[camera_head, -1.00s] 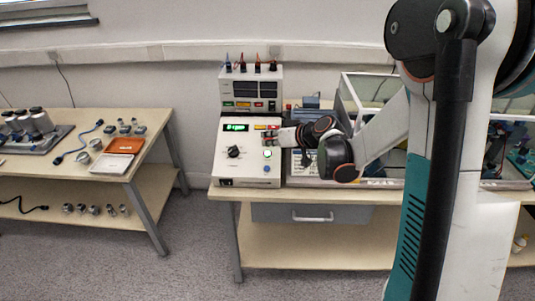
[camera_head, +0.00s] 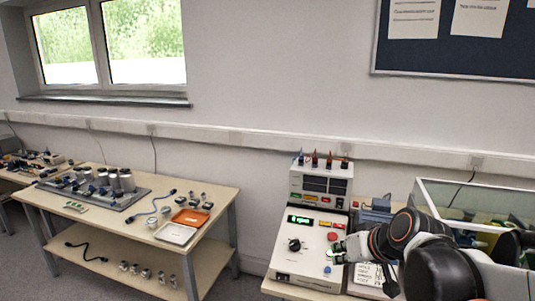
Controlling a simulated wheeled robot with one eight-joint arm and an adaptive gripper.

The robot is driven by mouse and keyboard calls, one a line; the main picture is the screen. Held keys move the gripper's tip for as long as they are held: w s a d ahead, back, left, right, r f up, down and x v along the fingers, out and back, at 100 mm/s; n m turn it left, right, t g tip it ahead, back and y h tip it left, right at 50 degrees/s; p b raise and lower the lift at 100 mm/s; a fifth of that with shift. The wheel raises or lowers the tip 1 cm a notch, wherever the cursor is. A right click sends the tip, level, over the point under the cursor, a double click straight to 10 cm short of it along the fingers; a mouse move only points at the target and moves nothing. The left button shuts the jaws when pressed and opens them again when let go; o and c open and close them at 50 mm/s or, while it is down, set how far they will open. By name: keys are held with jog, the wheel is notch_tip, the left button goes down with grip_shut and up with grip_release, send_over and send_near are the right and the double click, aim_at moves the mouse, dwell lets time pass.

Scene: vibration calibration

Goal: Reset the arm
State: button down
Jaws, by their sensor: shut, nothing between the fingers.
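My gripper (camera_head: 338,250) is at the lower right, at the end of my dark-jointed arm. It is shut and empty. Its fingertips are in front of or just over the right side of a white control box (camera_head: 290,262); I cannot tell whether they touch it. The box has a lit green display (camera_head: 300,219), a black knob (camera_head: 294,244), a red button (camera_head: 332,236) and a blue button (camera_head: 327,269). Part of the panel behind the fingers is hidden.
A unit with coloured plugs (camera_head: 321,185) stands behind the box. A glass-walled case (camera_head: 432,198) is at the right, partly behind my arm. A left table (camera_head: 215,220) holds an orange tray (camera_head: 190,217), a white tray (camera_head: 176,233) and metal parts. Floor shows between the tables.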

jog(key=s+d+m+g+h, duration=0.1)
jog(key=s+d+h, duration=0.1)
jog(key=s, duration=1.5)
jog(key=shift+s+d+h, duration=0.15)
jog(key=shift+d+h, duration=0.2)
jog(key=shift+h, duration=0.25)
jog(key=c, duration=2.4)
grip_release()
jog(key=shift+f, duration=0.1)
